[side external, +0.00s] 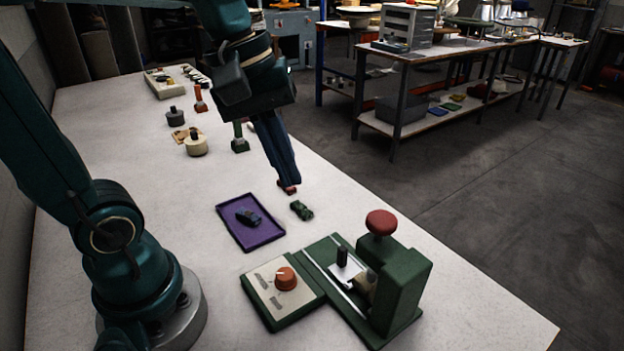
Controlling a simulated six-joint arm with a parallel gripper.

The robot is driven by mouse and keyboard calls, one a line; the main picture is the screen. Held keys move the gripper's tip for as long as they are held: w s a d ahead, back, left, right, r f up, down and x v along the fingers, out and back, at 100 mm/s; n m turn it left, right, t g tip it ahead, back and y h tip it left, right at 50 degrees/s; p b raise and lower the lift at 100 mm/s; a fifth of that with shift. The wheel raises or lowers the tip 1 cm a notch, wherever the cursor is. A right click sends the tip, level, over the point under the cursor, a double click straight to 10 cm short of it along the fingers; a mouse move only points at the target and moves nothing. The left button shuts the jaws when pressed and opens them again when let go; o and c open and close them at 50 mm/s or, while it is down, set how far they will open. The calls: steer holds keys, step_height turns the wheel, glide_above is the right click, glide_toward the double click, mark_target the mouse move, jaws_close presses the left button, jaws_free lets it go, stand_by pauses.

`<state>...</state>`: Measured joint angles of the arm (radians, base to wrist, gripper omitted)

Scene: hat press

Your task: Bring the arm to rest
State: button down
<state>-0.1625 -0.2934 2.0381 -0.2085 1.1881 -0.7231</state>
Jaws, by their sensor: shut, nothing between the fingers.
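My gripper (287,184) points down over the white bench, with its fingers together and nothing held between them. Its tips are just above or at a small red object (288,188); I cannot tell whether they touch it. My arm reaches in from the left and bends down at the top of the picture. A small green car-shaped piece (301,210) lies on the bench right of the tray.
A green press (401,287) with a red knob (381,222) stands at the front right. Several stamps and pots, including a cream pot (196,146), stand farther back.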

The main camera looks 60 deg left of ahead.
steer(key=s+f+m+t+y, duration=0.1)
steer(key=s+m, duration=0.4)
steer(key=m, duration=0.5)
step_height(320, 180, down, 2)
steer(key=shift+a+f+m+t+y, duration=0.25)
steer(key=shift+a+m+t+y, duration=0.15)
steer(key=shift+t, duration=0.5)
